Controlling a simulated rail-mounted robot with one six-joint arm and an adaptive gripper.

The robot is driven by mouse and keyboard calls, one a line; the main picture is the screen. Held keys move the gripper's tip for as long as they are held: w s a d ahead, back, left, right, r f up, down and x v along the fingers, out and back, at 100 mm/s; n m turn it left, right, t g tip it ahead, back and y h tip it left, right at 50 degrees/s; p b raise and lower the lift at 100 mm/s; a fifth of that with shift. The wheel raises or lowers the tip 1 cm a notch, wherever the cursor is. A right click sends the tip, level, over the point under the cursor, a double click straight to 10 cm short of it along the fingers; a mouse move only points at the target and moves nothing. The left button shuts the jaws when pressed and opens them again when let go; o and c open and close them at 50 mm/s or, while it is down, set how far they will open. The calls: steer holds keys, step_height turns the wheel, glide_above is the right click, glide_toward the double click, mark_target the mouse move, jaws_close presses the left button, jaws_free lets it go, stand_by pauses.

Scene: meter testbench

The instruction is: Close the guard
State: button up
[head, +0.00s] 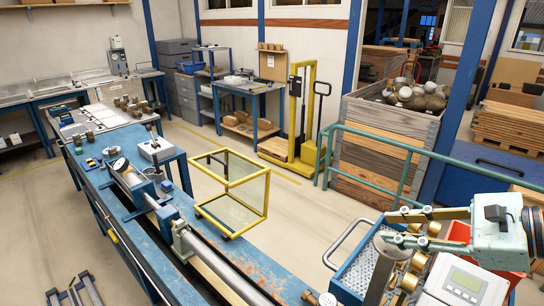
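The guard (266,192) is a yellow frame with clear panes. It stands out from the right edge of the blue test bench (235,262), beside the pipe line rather than over it, and looks swung open. The pipe line (205,256) with its blue clamps runs along the bench. My gripper (391,228) is pale green and at the lower right, well to the right of the guard and not touching it. Its two fingers point left and are apart, with nothing visible held between them.
A blue tray (345,281) with brass parts and a white device with a display (466,281) lie below my gripper. A green rail (385,152) and a wooden crate (375,145) stand behind. A yellow lift truck (302,120) is farther back. Floor between guard and rail looks clear.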

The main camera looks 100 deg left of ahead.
steer(key=s+a+g, duration=0.2)
steer(key=s+a, duration=0.9)
steer(key=a, duration=0.1)
steer(key=m+g+y+p, duration=0.2)
steer(key=m+y+p, duration=0.1)
steer(key=m+y, duration=0.1)
glide_toward(224, 163)
steer(key=shift+w+a+f, duration=0.2)
steer(key=shift+a+f, duration=0.1)
steer(key=shift+f, duration=0.05)
steer(key=shift+d+p+x, duration=0.2)
steer(key=shift+p+x, duration=0.75)
steer(key=shift+x, duration=5.95)
steer(key=shift+s, duration=0.15)
steer(key=shift+c, duration=0.4)
jaws_close()
